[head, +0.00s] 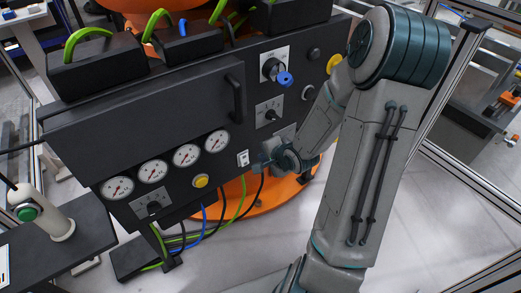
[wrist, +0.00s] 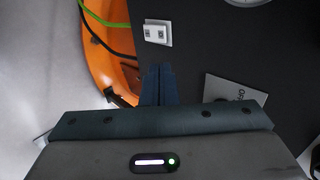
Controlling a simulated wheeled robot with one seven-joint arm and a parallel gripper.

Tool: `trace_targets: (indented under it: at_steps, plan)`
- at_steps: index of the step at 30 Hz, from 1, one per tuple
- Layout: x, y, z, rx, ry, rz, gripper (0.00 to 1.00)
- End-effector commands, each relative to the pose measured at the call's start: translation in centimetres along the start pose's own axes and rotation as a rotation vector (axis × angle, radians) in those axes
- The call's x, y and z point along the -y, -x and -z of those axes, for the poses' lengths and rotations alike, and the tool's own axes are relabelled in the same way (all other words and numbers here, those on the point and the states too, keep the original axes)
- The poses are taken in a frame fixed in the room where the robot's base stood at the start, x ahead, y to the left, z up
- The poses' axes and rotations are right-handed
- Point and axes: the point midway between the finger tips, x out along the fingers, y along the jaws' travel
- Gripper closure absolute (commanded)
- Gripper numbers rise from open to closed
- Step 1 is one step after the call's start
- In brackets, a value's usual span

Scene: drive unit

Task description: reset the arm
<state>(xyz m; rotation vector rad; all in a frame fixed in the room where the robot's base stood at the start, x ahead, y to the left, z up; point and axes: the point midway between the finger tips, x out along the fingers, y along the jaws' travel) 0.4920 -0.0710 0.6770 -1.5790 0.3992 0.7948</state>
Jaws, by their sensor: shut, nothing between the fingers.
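My arm (head: 357,170) reaches down from the upper right in the head view, bent at the elbow. My gripper (head: 262,163) is in front of the lower right part of the black control panel (head: 185,100). It is just right of a white rocker switch (head: 243,158). In the wrist view my gripper (wrist: 157,70) has its dark fingers together and empty. The white switch (wrist: 155,33) lies just beyond the fingertips there. I cannot tell whether the fingertips touch the panel.
A side table with a green button (head: 27,213) stands at left.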

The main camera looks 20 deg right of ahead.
Motion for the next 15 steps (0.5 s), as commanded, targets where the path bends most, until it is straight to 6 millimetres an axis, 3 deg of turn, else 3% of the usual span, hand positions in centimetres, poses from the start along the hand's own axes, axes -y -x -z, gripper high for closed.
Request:
trace_targets:
  at_steps: [8,11,15]
  plan:
    - [0.5,0.5,0.0,-0.009,0.031,-0.016,1.0]
    - [1.5,2.1,0.0,-0.038,0.126,-0.069,1.0]
    - [3.9,6.3,0.0,-0.093,0.349,-0.198,1.0]
